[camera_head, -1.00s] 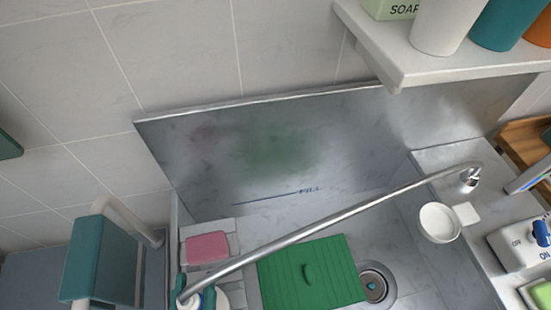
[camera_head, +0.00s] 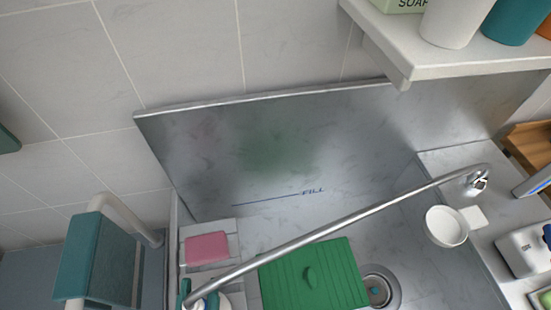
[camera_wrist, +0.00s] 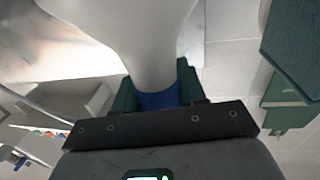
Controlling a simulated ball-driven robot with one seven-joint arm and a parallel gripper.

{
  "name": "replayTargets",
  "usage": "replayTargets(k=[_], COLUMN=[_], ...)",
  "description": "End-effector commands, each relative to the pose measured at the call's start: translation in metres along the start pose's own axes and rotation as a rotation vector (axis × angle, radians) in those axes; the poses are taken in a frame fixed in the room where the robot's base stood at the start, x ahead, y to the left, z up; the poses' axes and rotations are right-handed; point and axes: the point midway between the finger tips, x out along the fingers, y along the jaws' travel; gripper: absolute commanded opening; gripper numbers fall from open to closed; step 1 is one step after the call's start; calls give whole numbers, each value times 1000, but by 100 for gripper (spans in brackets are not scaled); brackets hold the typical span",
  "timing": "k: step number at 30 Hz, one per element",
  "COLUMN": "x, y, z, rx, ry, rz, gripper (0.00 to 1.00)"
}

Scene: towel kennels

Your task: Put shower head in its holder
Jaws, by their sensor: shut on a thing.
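The shower head (camera_wrist: 145,40) is a large white body with a blue band in the wrist view. My gripper (camera_wrist: 157,92) is shut around the blue band, with a green finger on each side. In the head view the gripper and shower head (camera_head: 222,300) show only partly at the bottom edge, left of centre. A silvery hose (camera_head: 335,228) runs from there up right to a metal fitting (camera_head: 478,182) on the basin's right ledge. I cannot make out which part is the holder.
A metal basin has a raised back panel (camera_head: 350,140), a green slatted board (camera_head: 312,275) and a drain (camera_head: 379,290). A pink soap (camera_head: 207,247) lies left, beside a rail with a teal towel (camera_head: 95,255). A white bowl (camera_head: 446,226) stands right; a shelf (camera_head: 440,50) overhangs.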

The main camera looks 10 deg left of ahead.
Motion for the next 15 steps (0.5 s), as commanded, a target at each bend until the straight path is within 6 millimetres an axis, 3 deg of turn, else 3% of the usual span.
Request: replayTargets(k=[15], x=[0], y=[0], z=[10], rx=[0], ry=[3], rz=[1], gripper=[0])
